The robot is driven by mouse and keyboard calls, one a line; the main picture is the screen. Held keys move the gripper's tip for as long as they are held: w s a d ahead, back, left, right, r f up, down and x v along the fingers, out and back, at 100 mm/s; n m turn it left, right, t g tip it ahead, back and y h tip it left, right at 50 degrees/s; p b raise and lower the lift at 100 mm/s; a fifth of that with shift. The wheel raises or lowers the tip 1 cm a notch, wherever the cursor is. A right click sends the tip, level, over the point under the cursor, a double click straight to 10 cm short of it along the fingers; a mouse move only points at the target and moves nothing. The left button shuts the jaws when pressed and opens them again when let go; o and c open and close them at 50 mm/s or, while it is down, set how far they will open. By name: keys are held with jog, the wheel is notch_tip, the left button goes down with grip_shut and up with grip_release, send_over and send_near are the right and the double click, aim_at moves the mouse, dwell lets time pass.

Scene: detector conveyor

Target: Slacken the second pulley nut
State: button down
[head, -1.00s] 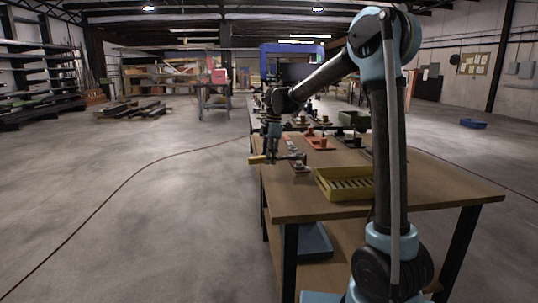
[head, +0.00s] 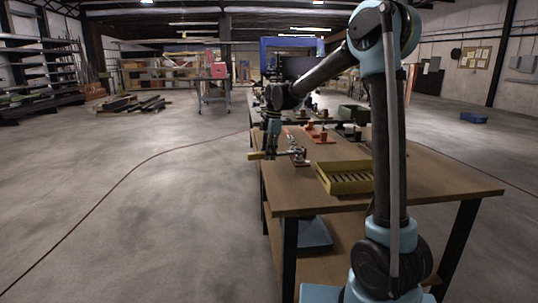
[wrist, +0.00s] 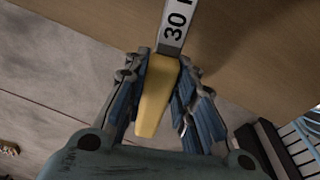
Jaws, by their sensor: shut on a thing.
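My gripper (wrist: 155,97) is shut on a wrench with a yellow handle (wrist: 157,95). The wrench's pale flat shank (wrist: 178,22), marked "30", runs out of the top of the wrist view. In the head view, my gripper (head: 270,152) holds the wrench at the left edge of the brown table (head: 420,185), with the yellow handle (head: 255,156) sticking out to the left past the edge. The wrench's far end reaches toward a small fixture (head: 302,161) on the table. It is too small to tell whether it touches. I cannot make out the second pulley nut.
A yellow slotted tray (head: 344,185) stands right of the small fixture. Orange parts (head: 318,136) and dark items lie farther back. A blue bin (head: 314,234) sits under the table. The floor left of the table is clear. The table's front right top is bare.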

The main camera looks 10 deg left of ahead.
jog(key=shift+f, duration=1.25)
jog(key=c, duration=1.9)
grip_release()
grip_shut()
jog(key=shift+s+d+n, duration=0.6)
jog(key=shift+s+n, duration=0.3)
jog(key=shift+s, duration=0.05)
